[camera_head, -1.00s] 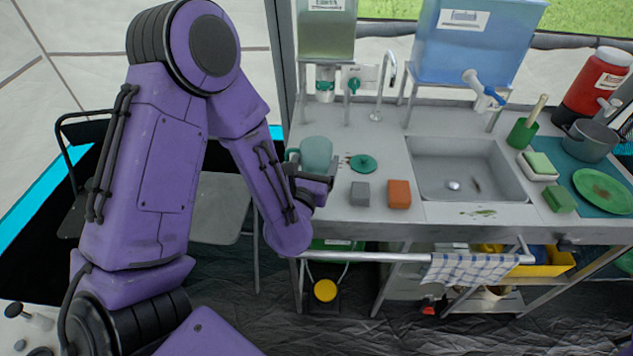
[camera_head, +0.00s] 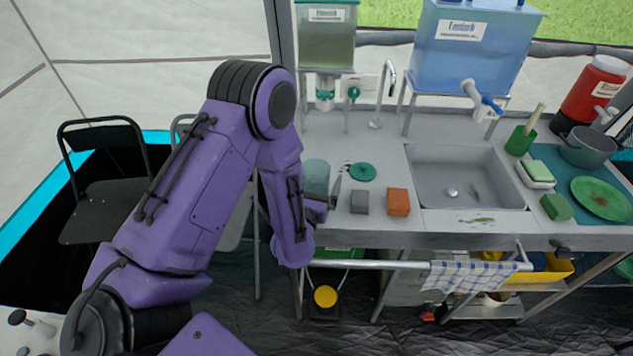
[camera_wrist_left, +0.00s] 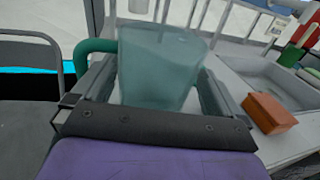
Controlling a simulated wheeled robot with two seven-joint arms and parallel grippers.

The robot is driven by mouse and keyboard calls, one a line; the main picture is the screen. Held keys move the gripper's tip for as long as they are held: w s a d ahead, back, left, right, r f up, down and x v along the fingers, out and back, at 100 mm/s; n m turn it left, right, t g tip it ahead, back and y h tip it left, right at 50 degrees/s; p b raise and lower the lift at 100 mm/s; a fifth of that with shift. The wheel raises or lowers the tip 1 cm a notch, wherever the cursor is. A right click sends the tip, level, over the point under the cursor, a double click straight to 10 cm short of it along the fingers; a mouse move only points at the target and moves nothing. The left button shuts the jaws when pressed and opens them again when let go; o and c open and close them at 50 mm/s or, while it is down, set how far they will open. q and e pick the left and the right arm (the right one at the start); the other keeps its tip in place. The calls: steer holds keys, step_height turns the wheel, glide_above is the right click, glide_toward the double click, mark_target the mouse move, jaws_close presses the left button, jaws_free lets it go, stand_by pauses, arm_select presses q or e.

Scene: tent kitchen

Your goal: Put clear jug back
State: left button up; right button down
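The clear jug (camera_head: 316,178) is a bluish, see-through vessel at the left end of the counter. In the left wrist view the jug (camera_wrist_left: 158,70) stands between my left gripper's fingers, its green handle (camera_wrist_left: 92,50) outside the left finger. My left gripper (camera_head: 325,190) is at the jug and appears shut on it. One dark finger shows along the jug's right side in the head view. The jug's base is hidden, so I cannot tell whether it touches the counter. A round green lid (camera_head: 362,172) lies behind and to the right. My right gripper is not in view.
A tap (camera_head: 380,95) and water tanks (camera_head: 470,45) stand behind. A rail (camera_head: 370,265) runs along the counter front. Chairs (camera_head: 105,190) stand left.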

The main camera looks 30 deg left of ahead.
arm_select(q)
steer(key=shift+s+r, duration=0.1)
steer(key=shift+r, duration=0.05)
steer(key=b+v, duration=0.1)
steer(key=v, duration=0.3)
steer(key=b+v, duration=0.2)
steer(key=v, duration=0.2)
steer(key=shift+f, duration=0.2)
steer(key=p+v, duration=0.2)
steer(key=v, duration=0.2)
steer(key=shift+r, duration=0.2)
steer(key=shift+a, duration=0.1)
